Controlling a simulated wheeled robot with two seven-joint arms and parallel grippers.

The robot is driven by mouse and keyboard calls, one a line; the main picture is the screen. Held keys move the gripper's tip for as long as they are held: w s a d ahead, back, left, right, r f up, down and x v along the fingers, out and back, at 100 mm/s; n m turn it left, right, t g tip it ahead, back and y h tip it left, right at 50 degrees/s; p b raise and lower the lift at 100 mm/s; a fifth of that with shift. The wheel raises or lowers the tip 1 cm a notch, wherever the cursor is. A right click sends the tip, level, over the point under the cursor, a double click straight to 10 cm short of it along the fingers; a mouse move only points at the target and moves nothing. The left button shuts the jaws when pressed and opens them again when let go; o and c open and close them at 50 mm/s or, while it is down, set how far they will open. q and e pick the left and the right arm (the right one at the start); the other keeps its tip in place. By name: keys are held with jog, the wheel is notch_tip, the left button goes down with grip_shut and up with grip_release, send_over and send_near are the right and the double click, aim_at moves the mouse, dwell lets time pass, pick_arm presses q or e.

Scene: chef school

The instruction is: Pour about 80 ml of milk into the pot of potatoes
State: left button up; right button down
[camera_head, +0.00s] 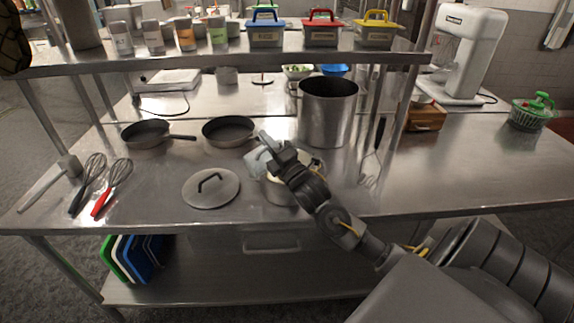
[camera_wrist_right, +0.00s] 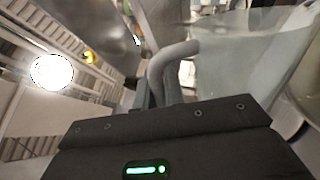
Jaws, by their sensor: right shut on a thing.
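A pot (camera_head: 276,193) stands on the steel table, right of a loose lid (camera_head: 211,194). My right arm and gripper cover much of it, and what lies inside is hard to make out. My right gripper (camera_head: 279,157) is over the pot, shut on a pale translucent jug (camera_head: 257,163). The jug looks tilted, with its lower part close to the pot's rim. In the right wrist view the clear jug wall (camera_wrist_right: 240,62) fills the upper right. I cannot tell how much milk is in it or whether any is flowing. My left gripper is not in view.
Two frying pans (camera_head: 228,129) and a tall stockpot (camera_head: 327,112) stand behind the pot. Two whisks (camera_head: 114,184) lie at left, a masher (camera_head: 372,160) at right. An overhead shelf (camera_head: 200,60) carries jars and tubs. The table's right part is mostly clear.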

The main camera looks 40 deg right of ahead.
aim_at(250, 165)
jog(key=shift+d, duration=0.15)
jog(key=a+n, duration=0.1)
jog(key=a, duration=0.1)
jog(key=a+r+n+y+p, duration=0.1)
jog(key=a+n, duration=0.1)
jog(key=shift+w+n+y, duration=0.15)
jog(key=shift+n+y, duration=0.15)
jog(key=shift+a+f+n, duration=0.2)
jog(key=shift+a+n, duration=0.1)
jog(key=shift+n, duration=0.2)
jog(key=shift+a+r+n+g+y, duration=0.1)
jog(key=shift+a+n+g+y, duration=0.35)
jog(key=shift+n, duration=0.35)
jog(key=shift+w+a+n+y+p, duration=0.15)
jog(key=shift+a+n+y+p, duration=0.15)
jog(key=shift+n, duration=0.5)
